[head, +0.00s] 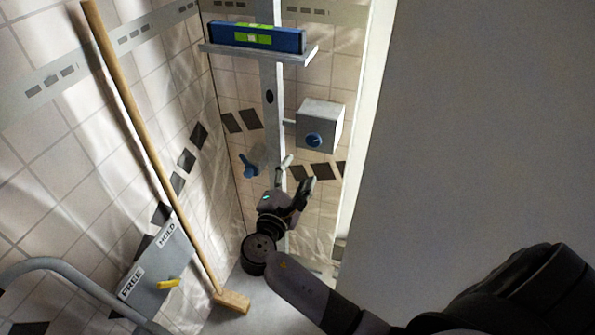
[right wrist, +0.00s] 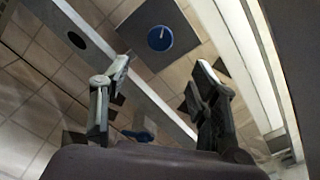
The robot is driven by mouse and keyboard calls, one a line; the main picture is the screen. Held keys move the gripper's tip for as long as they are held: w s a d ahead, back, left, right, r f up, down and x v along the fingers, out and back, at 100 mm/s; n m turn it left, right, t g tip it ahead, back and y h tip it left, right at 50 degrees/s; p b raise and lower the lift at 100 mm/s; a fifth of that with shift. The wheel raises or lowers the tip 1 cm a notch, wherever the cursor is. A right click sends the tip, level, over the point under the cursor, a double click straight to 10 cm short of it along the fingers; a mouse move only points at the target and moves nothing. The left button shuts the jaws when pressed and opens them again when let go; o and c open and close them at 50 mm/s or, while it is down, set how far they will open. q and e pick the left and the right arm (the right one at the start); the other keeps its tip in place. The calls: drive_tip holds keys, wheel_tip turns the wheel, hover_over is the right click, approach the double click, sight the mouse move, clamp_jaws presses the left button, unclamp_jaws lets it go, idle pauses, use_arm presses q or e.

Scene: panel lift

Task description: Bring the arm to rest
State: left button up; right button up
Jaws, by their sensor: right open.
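My right gripper (head: 297,180) reaches in from the lower right of the head view, in front of the upright post of the panel lift (head: 270,100). Its two fingers are spread apart with nothing between them. The right wrist view shows the open fingers (right wrist: 160,95) too, with the post passing behind them. A grey box with a blue knob (head: 315,139) stands just above the gripper. The blue knob also shows in the right wrist view (right wrist: 160,38). A blue handle (head: 248,166) sits left of the gripper, apart from it. My left gripper is not in view.
A shelf (head: 305,57) on the post bears a blue and green spirit level (head: 255,37). A broom (head: 150,140) leans at the left by a plate marked FREE and HOLD (head: 155,265) with a yellow lever (head: 168,283). A grey wall (head: 480,130) fills the right.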

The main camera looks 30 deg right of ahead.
drive_tip(key=s+a+f+g+y, duration=0.1)
drive_tip(key=s+f+g+y, duration=0.15)
drive_tip(key=f, duration=0.85)
drive_tip(key=s+a+f+g+y, duration=0.1)
drive_tip(key=s+f+y, duration=0.25)
drive_tip(key=f, duration=0.85)
drive_tip(key=s+a+f+g+y, duration=0.1)
drive_tip(key=s+f+y, duration=0.2)
drive_tip(key=f, duration=0.8)
drive_tip(key=s+a+f+m+g+y, duration=0.25)
drive_tip(key=s+f+m, duration=0.25)
drive_tip(key=s+f, duration=0.9)
drive_tip(key=s+f+m+g+y, duration=0.1)
drive_tip(key=s+f+m, duration=0.2)
drive_tip(key=s, duration=0.8)
drive_tip(key=s+f+m+g+y, duration=0.1)
drive_tip(key=s+f+m, duration=0.3)
drive_tip(key=s, duration=0.7)
drive_tip(key=shift+d+m+g, duration=0.35)
drive_tip(key=shift+m+g, duration=0.35)
drive_tip(key=shift+g, duration=0.1)
drive_tip(key=shift+r, duration=0.1)
